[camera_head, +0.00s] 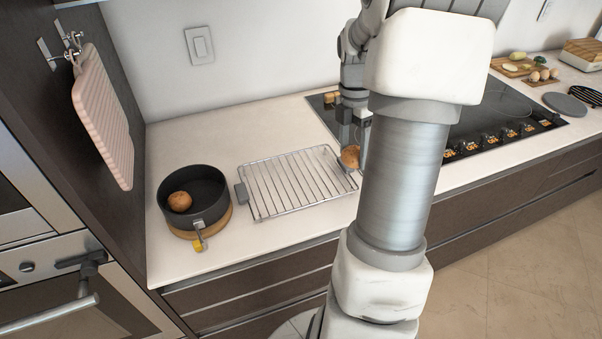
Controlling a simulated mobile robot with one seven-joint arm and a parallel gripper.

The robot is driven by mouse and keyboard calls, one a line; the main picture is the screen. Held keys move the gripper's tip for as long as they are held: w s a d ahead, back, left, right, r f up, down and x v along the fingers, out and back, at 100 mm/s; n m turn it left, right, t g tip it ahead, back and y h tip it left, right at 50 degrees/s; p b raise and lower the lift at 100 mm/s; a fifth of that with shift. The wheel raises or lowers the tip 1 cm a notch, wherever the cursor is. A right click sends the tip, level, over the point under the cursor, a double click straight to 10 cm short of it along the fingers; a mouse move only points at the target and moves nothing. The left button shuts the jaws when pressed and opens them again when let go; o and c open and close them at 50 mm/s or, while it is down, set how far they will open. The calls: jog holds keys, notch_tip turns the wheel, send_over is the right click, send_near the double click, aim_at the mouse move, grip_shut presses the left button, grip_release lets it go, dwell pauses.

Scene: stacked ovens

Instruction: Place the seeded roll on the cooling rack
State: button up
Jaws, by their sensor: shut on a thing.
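The cooling rack (283,184), a wire grid with grey end grips, lies on the white counter left of my arm. My gripper (353,148) points down beside the rack's right end, shut on a brown roll (349,158). The roll looks to be at or just above the rack's right end; I cannot tell whether they touch. My arm hides part of the gripper and the roll's right side. Another brown roll (180,201) sits in a dark pot (209,183) on the left. Seeds are too small to make out on either roll.
The pot stands on a round wooden board (229,217), its handle toward the front. A black cooktop (490,115) lies behind my arm to the right. Boards with food (518,67) are at the far right. A pink ribbed board (103,115) hangs on the left.

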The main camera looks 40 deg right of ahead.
send_over(316, 172)
jog(key=f, duration=0.7)
jog(key=shift+w, duration=0.25)
jog(key=shift+f, duration=1.95)
jog(key=shift+f, duration=0.15)
jog(key=o, duration=1.4)
jog(key=shift+c, duration=0.2)
notch_tip(316, 172, up, 12)
jog(key=w, duration=0.1)
jog(key=shift+w+p, duration=0.2)
jog(key=shift+p, duration=0.2)
jog(key=shift+r, duration=0.2)
